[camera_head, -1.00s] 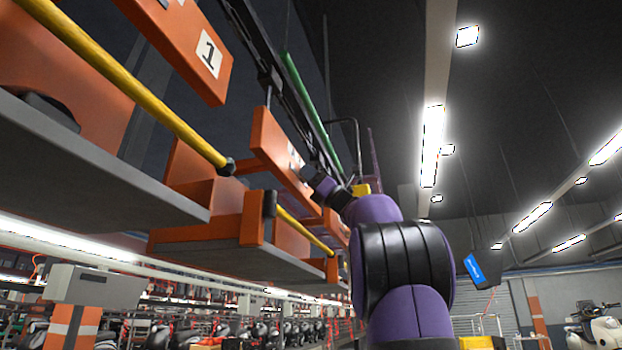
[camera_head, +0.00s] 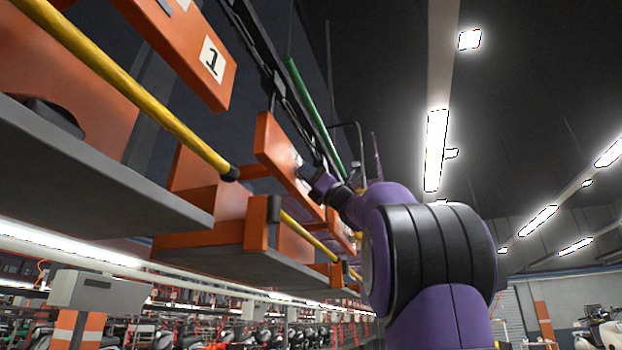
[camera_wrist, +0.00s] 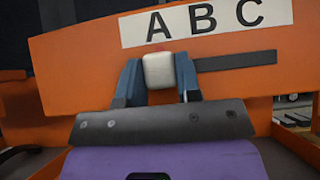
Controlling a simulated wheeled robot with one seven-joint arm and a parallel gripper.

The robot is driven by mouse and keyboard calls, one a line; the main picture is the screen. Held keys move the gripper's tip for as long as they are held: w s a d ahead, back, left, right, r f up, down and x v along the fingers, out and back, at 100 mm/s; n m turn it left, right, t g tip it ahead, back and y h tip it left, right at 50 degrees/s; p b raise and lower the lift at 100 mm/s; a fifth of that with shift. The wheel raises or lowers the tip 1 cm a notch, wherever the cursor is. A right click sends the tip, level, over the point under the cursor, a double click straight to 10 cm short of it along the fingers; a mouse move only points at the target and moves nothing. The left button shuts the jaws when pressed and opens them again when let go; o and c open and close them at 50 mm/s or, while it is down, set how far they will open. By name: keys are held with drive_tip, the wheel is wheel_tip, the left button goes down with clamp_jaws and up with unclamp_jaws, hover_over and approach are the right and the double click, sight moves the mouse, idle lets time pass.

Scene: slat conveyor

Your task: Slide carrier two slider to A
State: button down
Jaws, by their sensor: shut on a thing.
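In the wrist view the panel (camera_wrist: 80,65) fills most of the picture, with a white label (camera_wrist: 207,22) reading A B C. A pale, rounded slider knob (camera_wrist: 158,75) sits just below the letter A, at the left end of a dark slot (camera_wrist: 240,60) that runs right to below C. My gripper (camera_wrist: 158,62) is shut on the knob, one blue finger on each side. In the head view my gripper (camera_head: 305,176) is at the panel, and the knob is hidden.
A yellow bar (camera_head: 130,95) and grey platforms (camera_head: 80,165) run along the left. A green rail (camera_head: 310,110) passes above. The space right of my arm is mostly open.

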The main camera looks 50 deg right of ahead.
drive_tip(key=c, duration=0.8)
unclamp_jaws()
drive_tip(key=shift+a, duration=0.25)
drive_tip(key=shift+d, duration=0.1)
drive_tip(key=v, duration=1.1)
